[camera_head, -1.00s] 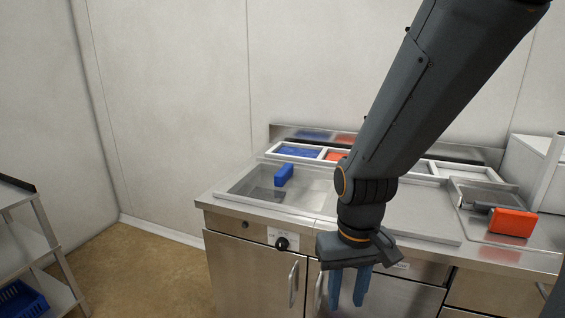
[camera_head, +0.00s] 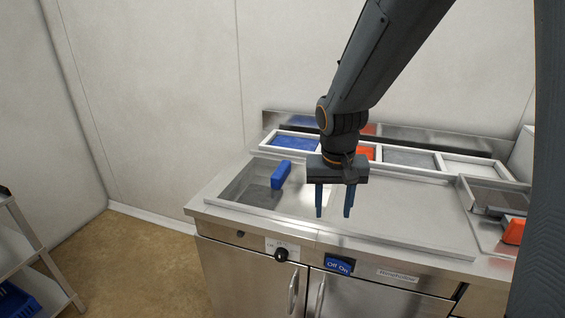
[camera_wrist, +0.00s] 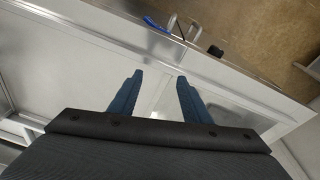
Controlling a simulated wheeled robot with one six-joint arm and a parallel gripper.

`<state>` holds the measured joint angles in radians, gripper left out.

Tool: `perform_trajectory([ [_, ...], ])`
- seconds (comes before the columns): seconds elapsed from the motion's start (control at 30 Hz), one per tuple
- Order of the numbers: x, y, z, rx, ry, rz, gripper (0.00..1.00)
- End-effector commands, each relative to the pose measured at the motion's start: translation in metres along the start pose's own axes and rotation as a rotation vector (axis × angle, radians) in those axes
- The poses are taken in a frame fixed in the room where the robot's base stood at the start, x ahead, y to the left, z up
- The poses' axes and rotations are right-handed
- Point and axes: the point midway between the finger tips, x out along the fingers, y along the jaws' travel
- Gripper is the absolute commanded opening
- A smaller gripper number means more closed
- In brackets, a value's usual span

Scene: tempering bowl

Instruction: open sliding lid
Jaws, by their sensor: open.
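A wide, flat steel panel (camera_head: 410,215), which looks like the sliding lid, covers the right part of the counter's framed recess. The left part is an open, shallow basin (camera_head: 240,190). My gripper (camera_head: 334,214) is open and empty, fingers pointing down, above where the basin meets the panel. In the wrist view my gripper (camera_wrist: 160,76) shows two blue fingers apart over the pale steel top, with a panel edge between them. I cannot tell whether the fingertips touch the surface.
Behind the recess is a row of framed compartments, one blue (camera_head: 296,144) and others orange, grey and white. An orange block (camera_head: 513,231) lies at the right, partly hidden by my arm. A black knob (camera_head: 281,255) and a blue switch label (camera_head: 338,266) sit on the front.

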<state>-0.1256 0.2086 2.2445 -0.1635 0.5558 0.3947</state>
Motion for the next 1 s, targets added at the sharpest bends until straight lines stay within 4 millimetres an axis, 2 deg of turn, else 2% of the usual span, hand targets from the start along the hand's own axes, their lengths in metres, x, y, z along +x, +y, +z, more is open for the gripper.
perform_trajectory([
  [0.03,-0.008,-0.017,-0.026,0.017,0.023,0.008,0.44],
  [0.2,-0.023,-0.077,-0.109,0.123,0.117,0.030,0.44],
  [0.3,-0.028,-0.109,-0.143,0.179,0.167,0.031,0.44],
  [0.4,-0.032,-0.131,-0.165,0.220,0.203,0.027,0.44],
  [0.5,-0.033,-0.143,-0.176,0.243,0.223,0.024,0.44],
  [0.63,-0.026,-0.147,-0.181,0.254,0.229,0.024,0.44],
  [1.0,0.023,-0.143,-0.192,0.254,0.228,0.023,0.44],
])
